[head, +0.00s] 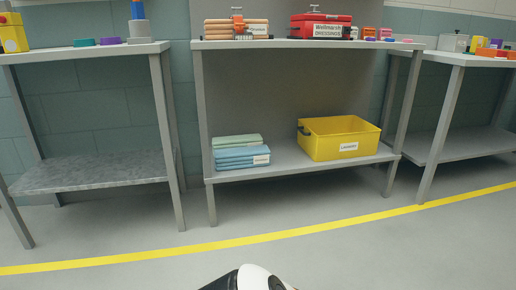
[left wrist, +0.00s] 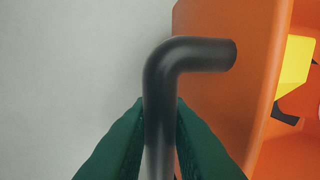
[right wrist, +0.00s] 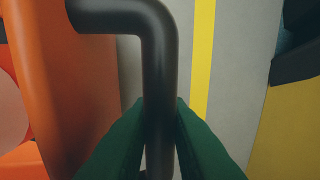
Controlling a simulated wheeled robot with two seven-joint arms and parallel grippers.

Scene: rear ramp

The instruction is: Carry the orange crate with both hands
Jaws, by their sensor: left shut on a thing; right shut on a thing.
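The orange crate (left wrist: 220,25) shows at the right of the left wrist view, with a black bent handle (left wrist: 200,55) on its wall. My left gripper (left wrist: 158,110) has its green fingers shut on that handle. In the right wrist view the crate (right wrist: 75,95) is at the left, with another black handle (right wrist: 120,15). My right gripper (right wrist: 160,110) is shut on this handle. Inside the crate, a yellow thing (left wrist: 296,65) shows in the left wrist view and a pinkish round thing (right wrist: 10,105) in the right one. The crate and both grippers are out of the head view.
Ahead, a yellow bin (head: 315,145) and folded cloths (head: 235,162) lie on the low shelf of the middle table (head: 290,160). Tables stand left (head: 90,172) and right (head: 455,145). A yellow line (head: 260,238) crosses the clear floor before them.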

